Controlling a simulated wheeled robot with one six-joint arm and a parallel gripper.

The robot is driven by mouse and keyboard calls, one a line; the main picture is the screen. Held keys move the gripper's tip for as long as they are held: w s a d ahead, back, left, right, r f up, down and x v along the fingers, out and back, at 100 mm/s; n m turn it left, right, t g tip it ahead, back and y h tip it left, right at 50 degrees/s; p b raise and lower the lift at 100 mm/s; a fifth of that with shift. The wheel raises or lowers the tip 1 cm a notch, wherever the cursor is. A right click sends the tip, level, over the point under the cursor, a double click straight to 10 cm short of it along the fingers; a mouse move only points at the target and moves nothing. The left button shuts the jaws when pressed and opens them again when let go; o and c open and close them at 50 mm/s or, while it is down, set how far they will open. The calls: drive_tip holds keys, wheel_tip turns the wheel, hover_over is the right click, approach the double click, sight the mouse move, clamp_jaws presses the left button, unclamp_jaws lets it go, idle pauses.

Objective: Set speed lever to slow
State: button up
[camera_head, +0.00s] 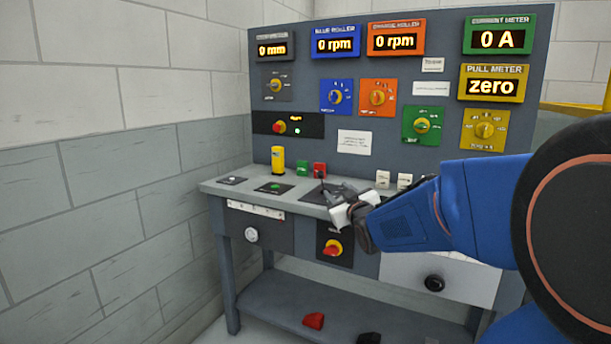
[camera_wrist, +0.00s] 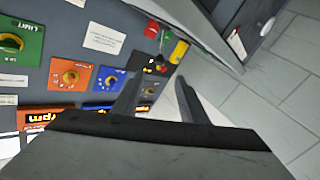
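My gripper (camera_head: 328,194) is over the desk of the grey control console, near its front middle. In the wrist view its two fingers (camera_wrist: 157,97) stand apart with nothing between them. A dark plate (camera_head: 312,196) on the desk lies at the fingertips, partly hidden by them. A thin dark upright shape shows by the fingers there; I cannot tell whether it is the speed lever or part of a finger. No "slow" marking is readable in either view.
A yellow cylinder (camera_head: 278,160), a green block (camera_head: 303,168) and a red block (camera_head: 320,170) stand on the desk behind the gripper. Dials and displays cover the upright panel (camera_head: 355,100). A block wall (camera_head: 90,170) is at left.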

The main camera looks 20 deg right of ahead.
sight(322, 176)
drive_tip(key=w+d, duration=0.1)
drive_tip(key=w, duration=0.4)
drive_tip(key=w+d, duration=0.1)
drive_tip(key=w, duration=0.5)
drive_tip(key=w+d, duration=0.1)
drive_tip(key=w, duration=0.5)
drive_tip(key=shift+w+d+r, duration=0.1)
drive_tip(key=shift+w+d, duration=0.05)
drive_tip(key=shift+w, duration=0.05)
drive_tip(key=shift+c, duration=0.3)
clamp_jaws()
